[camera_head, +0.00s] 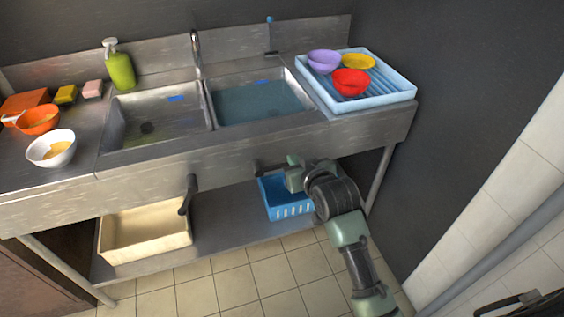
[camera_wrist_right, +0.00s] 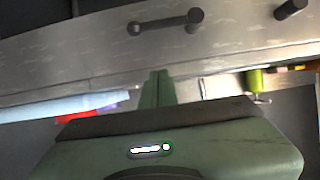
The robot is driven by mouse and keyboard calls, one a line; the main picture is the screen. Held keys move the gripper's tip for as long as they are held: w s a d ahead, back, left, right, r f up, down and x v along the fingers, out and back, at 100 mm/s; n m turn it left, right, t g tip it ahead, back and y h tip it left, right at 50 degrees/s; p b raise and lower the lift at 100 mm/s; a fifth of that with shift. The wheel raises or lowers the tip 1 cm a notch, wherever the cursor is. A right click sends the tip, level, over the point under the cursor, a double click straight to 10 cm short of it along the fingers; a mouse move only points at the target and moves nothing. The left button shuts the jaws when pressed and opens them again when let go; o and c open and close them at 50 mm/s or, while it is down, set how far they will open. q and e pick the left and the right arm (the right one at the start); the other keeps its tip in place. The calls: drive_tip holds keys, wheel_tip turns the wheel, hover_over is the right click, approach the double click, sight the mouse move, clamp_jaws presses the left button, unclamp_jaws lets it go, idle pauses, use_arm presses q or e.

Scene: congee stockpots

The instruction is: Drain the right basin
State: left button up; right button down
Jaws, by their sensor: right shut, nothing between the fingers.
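The right basin (camera_head: 258,100) holds bluish water. Below it on the sink's front panel, a dark lever handle (camera_head: 268,168) lies roughly horizontal; it also shows in the right wrist view (camera_wrist_right: 168,21). My right gripper (camera_head: 292,162) is at the right end of this lever in the head view. In the right wrist view, its fingers (camera_wrist_right: 158,84) are together and empty, and the lever appears beyond their tips, apart from them. Whether the gripper touches the lever is unclear in the head view. My left gripper is not in view.
The left basin (camera_head: 160,120) is empty, and its lever (camera_head: 187,195) hangs downward. A blue crate (camera_head: 285,208) and a beige bin (camera_head: 145,232) sit on the lower shelf. A light blue tray (camera_head: 388,95) with bowls stands right of the basins. Open floor lies in front.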

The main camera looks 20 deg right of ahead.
drive_tip(key=shift+w, duration=0.1)
hover_over(277, 167)
drive_tip(key=d, duration=0.2)
wheel_tip(277, 167, down, 4)
drive_tip(key=shift+f, duration=0.15)
drive_tip(key=shift+s+f, duration=0.3)
drive_tip(key=shift+f, duration=0.7)
drive_tip(key=shift+s+f, duration=0.25)
drive_tip(key=shift+f, duration=0.75)
